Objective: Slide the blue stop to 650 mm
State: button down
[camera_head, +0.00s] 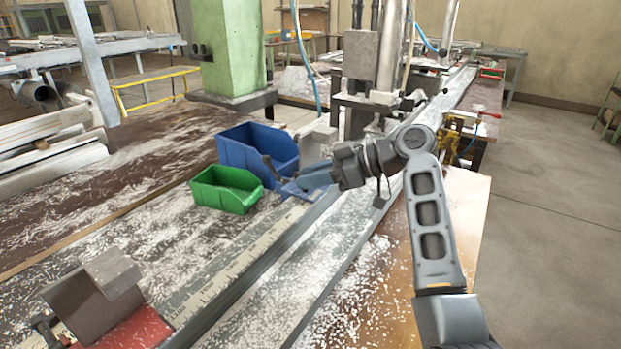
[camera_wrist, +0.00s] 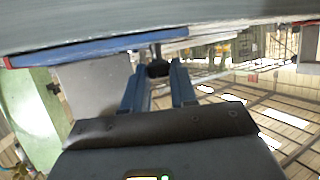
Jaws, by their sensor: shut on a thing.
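The blue stop (camera_head: 292,190) sits on the long rail beside the bins, by the far part of the visible scale (camera_head: 235,265). My gripper (camera_wrist: 157,72) reaches it from the right in the head view. In the wrist view, its two bluish fingers stand on either side of a dark knob on a short post, shut on the stop's handle. A blue strip (camera_wrist: 90,48), seemingly the stop's body, runs along the top of that view. The scale's numbers are too small to read, and the stop's exact position cannot be told.
A blue bin (camera_head: 255,145) and a green bin (camera_head: 227,189) stand left of the rail. A red-based block (camera_head: 105,300) is at the near left. A machine head (camera_head: 365,75) stands beyond the gripper. White shavings cover the bench. The near rail looks free of large objects.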

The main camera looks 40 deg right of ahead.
jog(key=c, duration=1.2)
grip_release()
jog(key=shift+b+v, duration=0.4)
jog(key=shift+v, duration=3.55)
